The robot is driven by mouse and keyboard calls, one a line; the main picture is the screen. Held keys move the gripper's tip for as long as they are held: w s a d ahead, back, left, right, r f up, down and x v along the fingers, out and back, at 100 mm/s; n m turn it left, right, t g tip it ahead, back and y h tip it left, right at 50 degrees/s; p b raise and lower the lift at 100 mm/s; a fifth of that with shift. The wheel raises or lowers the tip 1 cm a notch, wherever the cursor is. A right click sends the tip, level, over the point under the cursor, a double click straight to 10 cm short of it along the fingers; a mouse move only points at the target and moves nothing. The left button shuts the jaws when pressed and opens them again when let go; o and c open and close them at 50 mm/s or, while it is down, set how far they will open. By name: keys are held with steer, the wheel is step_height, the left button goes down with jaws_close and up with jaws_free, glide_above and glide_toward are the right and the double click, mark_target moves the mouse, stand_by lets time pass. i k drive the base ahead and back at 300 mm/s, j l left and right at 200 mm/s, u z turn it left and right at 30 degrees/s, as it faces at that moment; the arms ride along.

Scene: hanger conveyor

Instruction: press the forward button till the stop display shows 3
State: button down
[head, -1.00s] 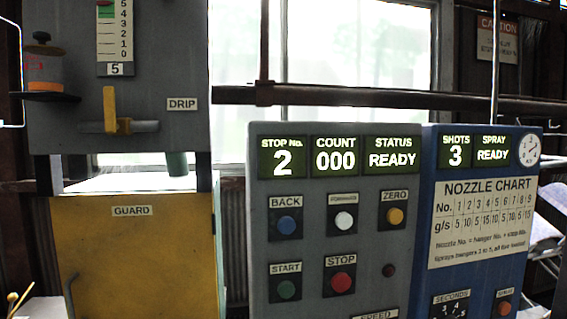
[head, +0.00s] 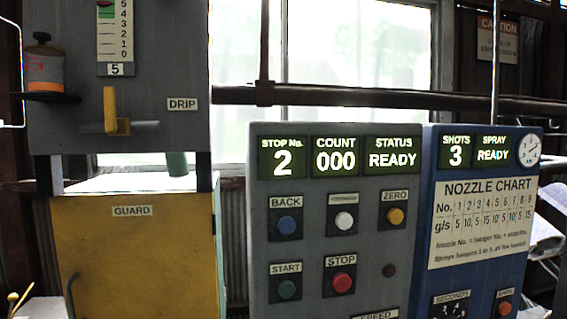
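The grey control panel (head: 320,255) stands in the middle of the head view. Its stop display (head: 281,157) reads 2, the count display (head: 335,157) reads 000 and the status display (head: 392,156) reads READY. The forward button (head: 344,221) is white, with a small blurred label above it, between the blue back button (head: 288,225) and the yellow zero button (head: 395,216). Below are the green start button (head: 287,289) and the red stop button (head: 342,282). Nothing covers the forward button. My gripper is not in view.
A blue spray panel (head: 432,225) stands close on the right, showing shots 3 and spray READY. A yellow guard box (head: 135,255) stands on the left under a grey drip unit (head: 160,60). A dark rail (head: 350,99) runs behind the panels.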

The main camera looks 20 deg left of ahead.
mark_target(343, 221)
steer(key=j+z, duration=0.1)
steer(key=z, duration=0.25)
steer(key=j+z, duration=0.1)
steer(key=z, duration=0.25)
steer(key=j+z, duration=0.1)
steer(key=z, duration=0.25)
steer(key=k+j+z, duration=0.75)
steer(key=j, duration=0.2)
steer(key=k+j, duration=0.4)
steer(key=k+j+z, duration=0.05)
